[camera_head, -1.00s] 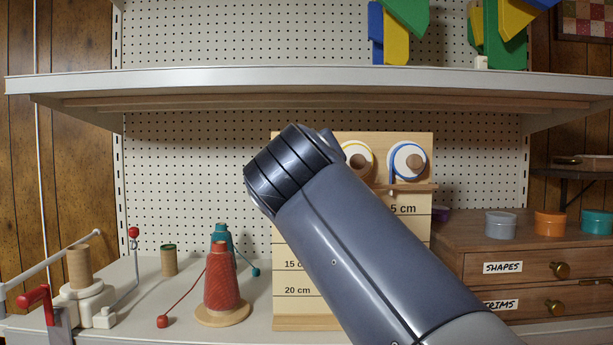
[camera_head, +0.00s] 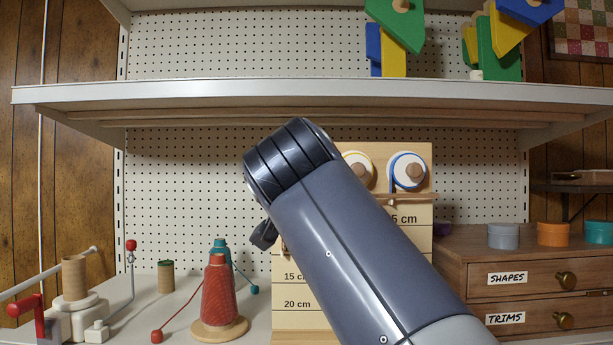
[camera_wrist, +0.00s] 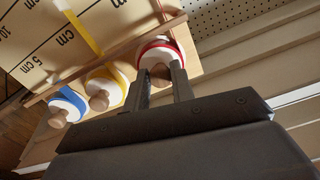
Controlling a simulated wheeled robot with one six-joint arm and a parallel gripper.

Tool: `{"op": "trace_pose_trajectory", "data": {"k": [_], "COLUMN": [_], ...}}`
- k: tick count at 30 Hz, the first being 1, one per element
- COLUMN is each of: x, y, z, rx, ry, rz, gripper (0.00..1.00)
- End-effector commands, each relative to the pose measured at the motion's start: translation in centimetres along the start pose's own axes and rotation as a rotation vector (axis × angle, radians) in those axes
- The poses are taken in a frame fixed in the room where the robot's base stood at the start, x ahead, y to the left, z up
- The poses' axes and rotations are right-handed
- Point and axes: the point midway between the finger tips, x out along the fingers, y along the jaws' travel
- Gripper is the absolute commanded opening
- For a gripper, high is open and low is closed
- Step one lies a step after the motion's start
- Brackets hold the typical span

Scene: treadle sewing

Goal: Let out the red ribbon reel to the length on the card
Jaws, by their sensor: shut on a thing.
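The red-rimmed ribbon reel (camera_wrist: 161,47) is on the board in the wrist view. My gripper (camera_wrist: 160,78) is at its front, with its two fingers on either side of the reel's wooden knob and shut on it. The yellow reel (camera_wrist: 101,91) and blue reel (camera_wrist: 66,104) sit beside it, with yellow and blue ribbon showing. In the head view my arm covers the red reel and part of the measuring board (camera_head: 296,318), which has cm lines. I cannot make out the length of red ribbon or a separate card.
A red thread cone (camera_head: 221,291) and a teal cone (camera_head: 220,250) stand left of the board. A winder with a red handle (camera_head: 40,315) is at far left. A drawer cabinet (camera_head: 540,247) stands right. A shelf (camera_head: 310,93) crosses above.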

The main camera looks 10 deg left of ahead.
Motion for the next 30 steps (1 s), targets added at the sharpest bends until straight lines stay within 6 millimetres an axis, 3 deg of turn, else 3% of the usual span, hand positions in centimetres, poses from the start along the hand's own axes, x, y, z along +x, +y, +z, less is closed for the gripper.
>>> {"op": "trace_pose_trajectory", "data": {"k": [17, 18, 24, 30], "x": [0.09, 0.09, 0.05, 0.03], "y": [-0.01, -0.01, -0.01, -0.01], "z": [0.31, 0.31, 0.17, 0.09], "rx": [0.027, 0.027, 0.027, 0.027], "ry": [-0.007, -0.007, -0.004, -0.002], "rz": [0.002, 0.002, 0.001, 0.001], "gripper": [0.01, 0.27, 0.43, 0.44]}}
